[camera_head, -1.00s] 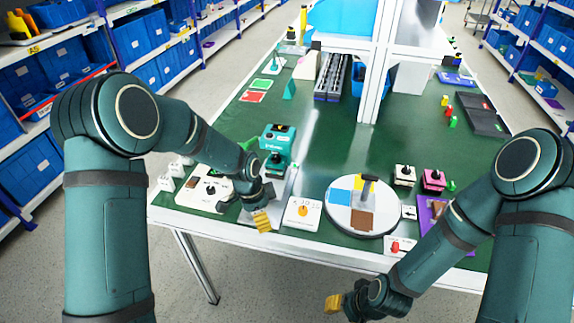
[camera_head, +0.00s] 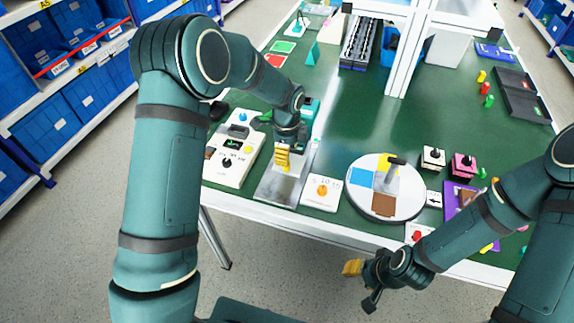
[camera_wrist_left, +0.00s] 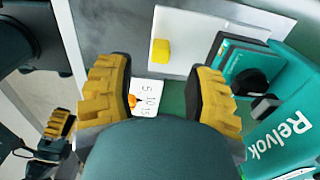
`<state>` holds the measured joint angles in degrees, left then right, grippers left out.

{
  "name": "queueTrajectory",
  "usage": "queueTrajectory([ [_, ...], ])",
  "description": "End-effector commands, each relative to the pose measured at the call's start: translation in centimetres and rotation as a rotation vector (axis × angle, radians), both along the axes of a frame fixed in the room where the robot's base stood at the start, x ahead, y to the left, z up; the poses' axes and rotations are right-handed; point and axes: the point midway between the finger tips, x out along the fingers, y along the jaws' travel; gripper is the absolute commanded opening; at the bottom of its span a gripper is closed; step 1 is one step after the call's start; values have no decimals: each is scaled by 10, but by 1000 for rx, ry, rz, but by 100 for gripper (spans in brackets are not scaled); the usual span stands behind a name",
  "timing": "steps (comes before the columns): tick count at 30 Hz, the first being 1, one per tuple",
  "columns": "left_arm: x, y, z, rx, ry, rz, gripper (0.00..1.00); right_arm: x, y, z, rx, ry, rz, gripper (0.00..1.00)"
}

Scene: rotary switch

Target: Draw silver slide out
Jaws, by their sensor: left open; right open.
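A silver metal plate (camera_head: 277,191) lies at the front edge of the green table, in front of the teal machine (camera_head: 310,108). In the left wrist view, a pale slab (camera_wrist_left: 195,22) with a yellow block (camera_wrist_left: 161,50) lies beside the teal Relvok machine (camera_wrist_left: 285,135); I cannot tell which piece is the slide. My left gripper (camera_head: 281,158) is open, with yellow fingertips, above the silver plate and hiding part of it. Its spread fingers also show in the wrist view (camera_wrist_left: 163,85), with nothing between them. My right gripper (camera_head: 361,282) is open and empty, off the table's front edge.
A white control box (camera_head: 232,150) stands left of the plate. A white dial card (camera_head: 322,192) with an orange knob lies to its right. Further right are a round turntable (camera_head: 409,205) and small switch boxes (camera_head: 433,158).

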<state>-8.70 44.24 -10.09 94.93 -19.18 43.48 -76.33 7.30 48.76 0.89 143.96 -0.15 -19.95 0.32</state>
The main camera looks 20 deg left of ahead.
Motion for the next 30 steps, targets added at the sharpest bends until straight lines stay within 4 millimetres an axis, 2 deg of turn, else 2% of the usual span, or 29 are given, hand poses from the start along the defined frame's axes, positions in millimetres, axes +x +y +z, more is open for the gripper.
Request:
queueTrajectory([
  [1, 0, 0, -12, 0, 2, 0, 53, 0, 0, -3, 0, -1, 0, 47],
  [3, 0, 0, -24, 0, 2, 0, 53, 1, 0, -5, 0, -2, -1, 47],
  [9, 0, 0, -46, 0, 0, 1, 53, 2, 0, -9, -1, -5, -1, 47],
  [21, 0, 0, -53, -1, -1, 0, 53, 2, 0, -9, -1, -6, -1, 47],
  [22, 0, 0, -53, -1, -1, 0, 55, 2, 0, -9, -1, -6, -1, 47],
  [24, 0, 0, -53, -1, -1, 0, 31, 2, 0, -9, -1, -6, -1, 47],
  [27, 0, 0, -53, -1, -1, 0, 0, 2, 0, -9, -1, -6, -1, 47],
  [30, 0, 0, -53, -1, -1, 0, 0, 2, 0, -9, -1, -6, -1, 47],
])
